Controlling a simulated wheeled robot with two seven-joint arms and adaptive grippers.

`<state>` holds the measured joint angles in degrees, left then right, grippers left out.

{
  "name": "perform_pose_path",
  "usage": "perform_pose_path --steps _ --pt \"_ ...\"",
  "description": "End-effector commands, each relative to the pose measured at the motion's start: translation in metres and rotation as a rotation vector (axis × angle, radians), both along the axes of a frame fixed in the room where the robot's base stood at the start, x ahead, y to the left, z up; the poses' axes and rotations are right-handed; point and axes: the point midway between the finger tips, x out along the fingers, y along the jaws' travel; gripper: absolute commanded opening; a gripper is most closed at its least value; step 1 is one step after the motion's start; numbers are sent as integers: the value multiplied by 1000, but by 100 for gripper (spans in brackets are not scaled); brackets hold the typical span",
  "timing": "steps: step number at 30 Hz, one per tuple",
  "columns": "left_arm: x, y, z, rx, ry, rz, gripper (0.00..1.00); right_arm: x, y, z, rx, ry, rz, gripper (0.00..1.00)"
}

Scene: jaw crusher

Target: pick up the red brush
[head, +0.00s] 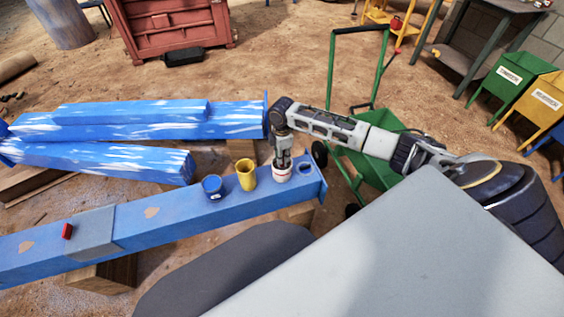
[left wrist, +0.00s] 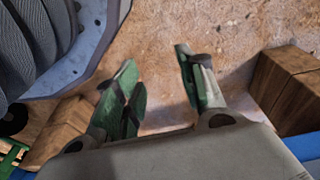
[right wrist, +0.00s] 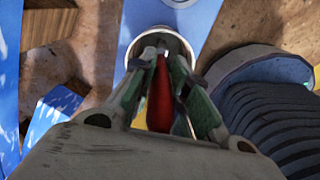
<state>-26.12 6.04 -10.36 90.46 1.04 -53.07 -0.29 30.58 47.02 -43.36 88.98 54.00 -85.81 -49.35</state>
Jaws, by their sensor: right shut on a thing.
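The red brush (right wrist: 160,100) shows in the right wrist view as a red handle between the fingers of my right gripper (right wrist: 164,62). The gripper is shut on it and points down into a white round can (right wrist: 127,50). In the head view my right gripper (head: 282,157) is just above the white can (head: 281,174) on the blue beam; the brush is hidden there. I cannot tell whether the brush has left the can's bottom. My left gripper (left wrist: 158,82) is open and empty in the left wrist view, over brown ground. It does not show in the head view.
A yellow can (head: 246,176) and a blue can (head: 212,187) stand left of the white can on the blue beam (head: 170,222). A small red object (head: 67,231) lies farther left. A green cart (head: 375,170) stands behind my right arm.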

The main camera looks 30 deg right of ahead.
Motion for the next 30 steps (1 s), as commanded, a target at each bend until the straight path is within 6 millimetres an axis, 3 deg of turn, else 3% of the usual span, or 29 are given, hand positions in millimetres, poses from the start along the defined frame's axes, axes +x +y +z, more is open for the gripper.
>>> perform_pose_path --steps 17,30 --pt "0 1 -1 0 -5 1 40 0 0 11 0 -1 0 0" --pt "-12 16 -34 15 -22 6 40 1 0 63 0 -2 0 0"
